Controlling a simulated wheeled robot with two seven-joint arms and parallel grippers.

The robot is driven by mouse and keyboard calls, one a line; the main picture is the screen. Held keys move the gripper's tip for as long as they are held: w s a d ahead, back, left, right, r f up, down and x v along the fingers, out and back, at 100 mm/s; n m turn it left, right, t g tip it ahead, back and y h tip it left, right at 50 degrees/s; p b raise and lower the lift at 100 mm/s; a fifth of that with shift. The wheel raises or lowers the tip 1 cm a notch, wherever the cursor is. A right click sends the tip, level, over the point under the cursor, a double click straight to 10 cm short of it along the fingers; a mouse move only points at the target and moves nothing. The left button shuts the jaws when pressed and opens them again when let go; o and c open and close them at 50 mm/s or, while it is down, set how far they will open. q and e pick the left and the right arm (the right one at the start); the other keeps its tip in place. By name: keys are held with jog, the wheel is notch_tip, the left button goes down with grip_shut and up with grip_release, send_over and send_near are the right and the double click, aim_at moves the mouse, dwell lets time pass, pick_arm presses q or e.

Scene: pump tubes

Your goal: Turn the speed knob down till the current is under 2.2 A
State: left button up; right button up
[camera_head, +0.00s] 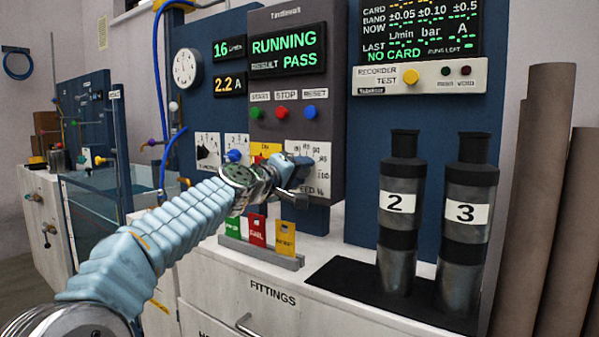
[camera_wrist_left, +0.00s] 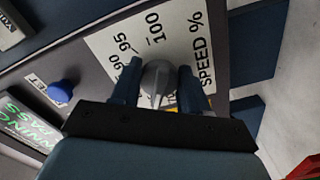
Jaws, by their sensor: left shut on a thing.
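The speed knob (camera_wrist_left: 156,82) is a grey knob on a white dial plate marked "SPEED %" with numbers such as 90, 95 and 100. My left gripper (camera_wrist_left: 158,88) has its two fingers on either side of the knob and is shut on it. In the head view my left gripper (camera_head: 296,186) reaches the panel and hides the knob. The speed dial plate (camera_head: 318,153) shows behind it. The current display (camera_head: 229,83) reads 2.2 A in orange. The status display (camera_head: 287,49) reads RUNNING and PASS. My right gripper is not in view.
Start, stop and reset buttons (camera_head: 282,112) sit above the dial. A rack (camera_head: 262,252) with green, red and yellow tags stands below my left arm. Dark cylinders marked 2 (camera_head: 399,210) and 3 (camera_head: 467,220) stand at the right on a black mat (camera_head: 345,278).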

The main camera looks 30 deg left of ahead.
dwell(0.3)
pick_arm(q)
jog(key=o, duration=1)
jog(key=shift+o, duration=0.2)
jog(key=s+a+b, duration=0.1)
jog(key=s+b, duration=0.2)
jog(key=s, duration=1)
jog(key=shift+s, duration=0.4)
jog(key=shift+a, duration=0.1)
